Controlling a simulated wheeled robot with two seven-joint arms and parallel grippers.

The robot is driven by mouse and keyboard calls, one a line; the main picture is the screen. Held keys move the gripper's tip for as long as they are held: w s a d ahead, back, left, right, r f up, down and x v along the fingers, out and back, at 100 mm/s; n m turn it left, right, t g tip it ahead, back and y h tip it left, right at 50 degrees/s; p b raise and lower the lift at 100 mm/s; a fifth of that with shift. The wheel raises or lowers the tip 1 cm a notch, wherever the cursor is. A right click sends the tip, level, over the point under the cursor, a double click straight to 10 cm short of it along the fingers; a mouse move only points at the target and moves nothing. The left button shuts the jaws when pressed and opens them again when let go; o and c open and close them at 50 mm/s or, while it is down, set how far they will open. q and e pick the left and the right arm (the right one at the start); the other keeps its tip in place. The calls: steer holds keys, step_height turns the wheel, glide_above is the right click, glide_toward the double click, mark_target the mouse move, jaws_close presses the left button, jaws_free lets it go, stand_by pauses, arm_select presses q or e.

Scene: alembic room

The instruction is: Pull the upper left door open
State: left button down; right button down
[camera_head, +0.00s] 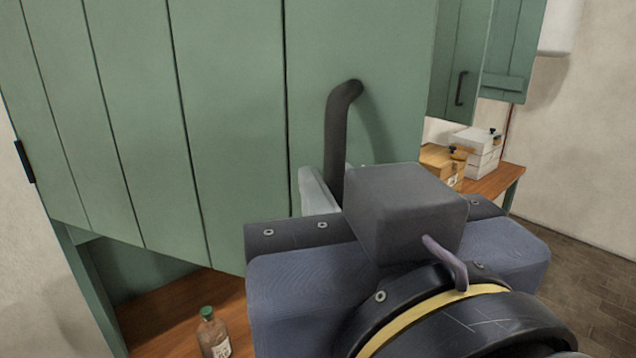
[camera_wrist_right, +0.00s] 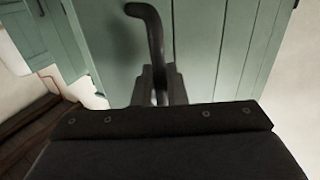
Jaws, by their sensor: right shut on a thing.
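The upper left door (camera_head: 230,100) is a green planked panel that fills the left and middle of the head view. It stands at an angle, with a black hinge (camera_head: 25,161) at its far left edge. Its dark curved handle (camera_head: 338,130) is near its right edge. My right gripper (camera_head: 325,190) is shut on the lower part of the handle. In the right wrist view the handle (camera_wrist_right: 153,40) runs down between the two fingers (camera_wrist_right: 158,85). The gripper's body hides the lower end of the handle in the head view. My left gripper is not in view.
A bottle with a green cap (camera_head: 214,335) stands on the wooden surface (camera_head: 165,315) below the door. Behind, another green door with a handle (camera_head: 460,88) hangs above boxes (camera_head: 478,150) on a wooden counter (camera_head: 500,185). Open floor (camera_head: 580,260) lies at right.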

steer(key=shift+s+a, duration=0.3)
steer(key=shift+s, duration=0.25)
steer(key=shift+r, duration=0.1)
steer(key=c, duration=1.6)
jaws_free()
steer(key=s, duration=0.2)
steer(key=s+d+b, duration=0.1)
steer(key=s, duration=0.2)
steer(key=s+b, duration=0.1)
steer(key=s, duration=0.1)
steer(key=shift+s+d, duration=0.25)
steer(key=shift+s, duration=0.1)
